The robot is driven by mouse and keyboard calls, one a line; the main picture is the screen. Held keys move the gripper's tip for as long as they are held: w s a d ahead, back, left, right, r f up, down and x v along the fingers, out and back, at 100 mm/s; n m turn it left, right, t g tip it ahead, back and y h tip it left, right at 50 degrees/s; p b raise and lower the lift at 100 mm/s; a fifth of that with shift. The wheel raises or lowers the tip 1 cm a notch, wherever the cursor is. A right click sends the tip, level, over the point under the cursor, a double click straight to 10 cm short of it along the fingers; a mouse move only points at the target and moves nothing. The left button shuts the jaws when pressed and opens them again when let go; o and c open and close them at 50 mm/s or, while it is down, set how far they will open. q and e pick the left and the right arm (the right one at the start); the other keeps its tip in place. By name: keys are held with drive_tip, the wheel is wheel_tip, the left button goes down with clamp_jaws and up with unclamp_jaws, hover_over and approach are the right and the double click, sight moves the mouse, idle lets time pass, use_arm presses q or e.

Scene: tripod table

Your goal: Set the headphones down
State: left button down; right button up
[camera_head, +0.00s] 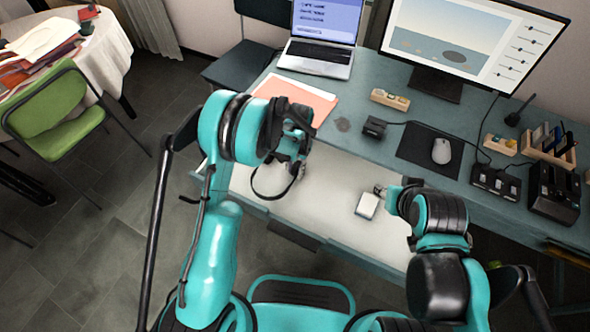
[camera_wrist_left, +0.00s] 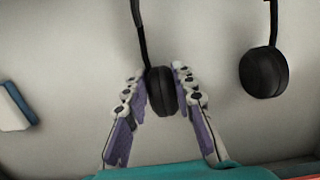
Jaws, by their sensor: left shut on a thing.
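My left gripper (camera_head: 296,168) is shut on one ear cup of the black headphones (camera_head: 268,194). In the left wrist view that ear cup (camera_wrist_left: 161,90) sits between the two fingers of my left gripper (camera_wrist_left: 166,88). The other ear cup (camera_wrist_left: 264,72) hangs free to the right, and the band runs out of the top of that view. The headphones are over the pale surface (camera_head: 325,200) at the desk's front; I cannot tell whether they touch it. My right gripper (camera_head: 381,189) is beside a small white block (camera_head: 367,206); its fingers are too small to read.
The teal desk (camera_head: 340,105) holds a laptop (camera_head: 318,55), a monitor (camera_head: 455,50), folders (camera_head: 297,97), a mouse (camera_head: 441,151) on a dark mat and several small items at the right. The pale surface between my grippers is mostly clear. A green chair (camera_head: 50,110) stands at left.

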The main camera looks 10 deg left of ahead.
use_arm(q)
drive_tip(key=c, duration=1.3)
unclamp_jaws()
drive_tip(key=shift+o, duration=0.2)
drive_tip(key=shift+r+p, duration=0.4)
wheel_tip(320, 180, up, 19)
drive_tip(key=a+t+p, duration=0.2)
drive_tip(key=p, duration=0.2)
drive_tip(key=s+a+r+n+t, duration=0.2)
drive_tip(key=s+a+r+t, duration=0.1)
drive_tip(key=s, duration=0.6)
drive_tip(key=s+a+r+n+t, duration=0.2)
drive_tip(key=s+a+r, duration=0.3)
drive_tip(key=s+r, duration=0.3)
drive_tip(key=shift+s+a+t, duration=0.35)
drive_tip(key=shift+s+t, duration=0.45)
drive_tip(key=shift+s, duration=0.15)
